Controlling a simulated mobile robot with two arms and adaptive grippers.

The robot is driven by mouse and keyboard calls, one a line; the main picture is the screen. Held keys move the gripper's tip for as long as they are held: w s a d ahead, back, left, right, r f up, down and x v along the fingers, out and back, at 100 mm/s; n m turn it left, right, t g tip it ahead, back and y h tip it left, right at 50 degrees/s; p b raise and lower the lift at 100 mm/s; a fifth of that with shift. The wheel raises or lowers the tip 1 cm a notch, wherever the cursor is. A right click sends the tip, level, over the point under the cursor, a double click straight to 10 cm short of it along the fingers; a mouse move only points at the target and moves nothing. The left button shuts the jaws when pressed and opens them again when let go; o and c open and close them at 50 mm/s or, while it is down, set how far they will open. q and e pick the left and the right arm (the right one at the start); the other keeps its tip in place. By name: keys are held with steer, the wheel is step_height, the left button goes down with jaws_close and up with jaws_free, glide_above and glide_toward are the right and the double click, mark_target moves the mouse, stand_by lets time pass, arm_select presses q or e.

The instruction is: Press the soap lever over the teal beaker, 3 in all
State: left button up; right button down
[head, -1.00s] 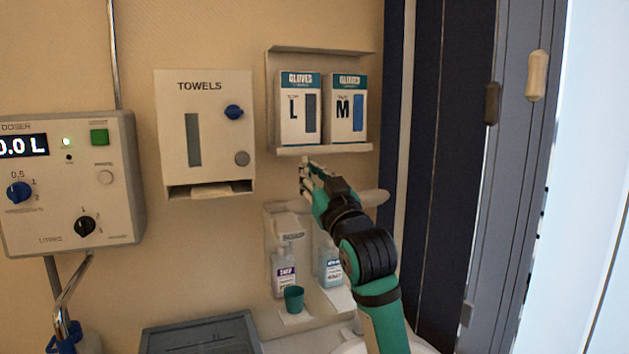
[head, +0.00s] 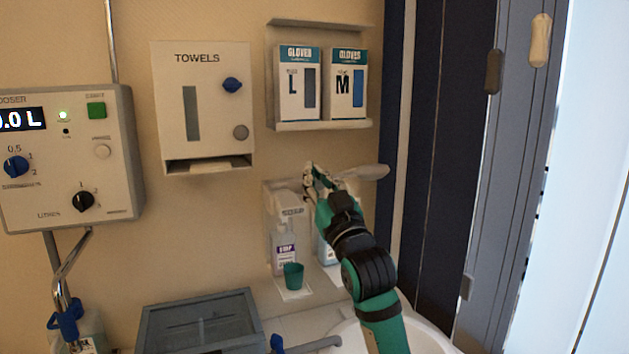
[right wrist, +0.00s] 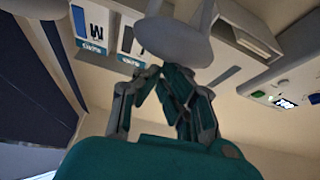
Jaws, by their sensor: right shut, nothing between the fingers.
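The teal beaker (head: 293,276) stands upright on a white sheet below the soap bottle (head: 284,247), which sits in a wall dispenser (head: 287,207). My right gripper (head: 309,170) is shut and empty, above the dispensers and in front of the wall. It covers part of the right dispenser and its blue-labelled bottle (head: 325,252). A pale lever (head: 368,172) sticks out to the right behind the gripper. In the right wrist view, a pale rounded lever paddle (right wrist: 174,40) lies close to the shut fingertips (right wrist: 150,75); I cannot tell which lever it is. The left gripper is out of view.
Glove boxes (head: 299,85) stand on a shelf (head: 322,125) above the gripper. A towel dispenser (head: 203,108) and a doser box (head: 68,158) hang to the left. A grey lidded box (head: 200,323) and a white basin (head: 425,338) lie below.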

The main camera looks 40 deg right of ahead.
arm_select(q)
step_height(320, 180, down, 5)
steer(key=b, duration=0.3)
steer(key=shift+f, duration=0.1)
arm_select(e)
step_height(320, 180, down, 6)
steer(key=s, duration=0.1)
steer(key=shift+a+t, duration=0.2)
steer(key=shift+t, duration=0.1)
steer(key=shift+s, duration=0.1)
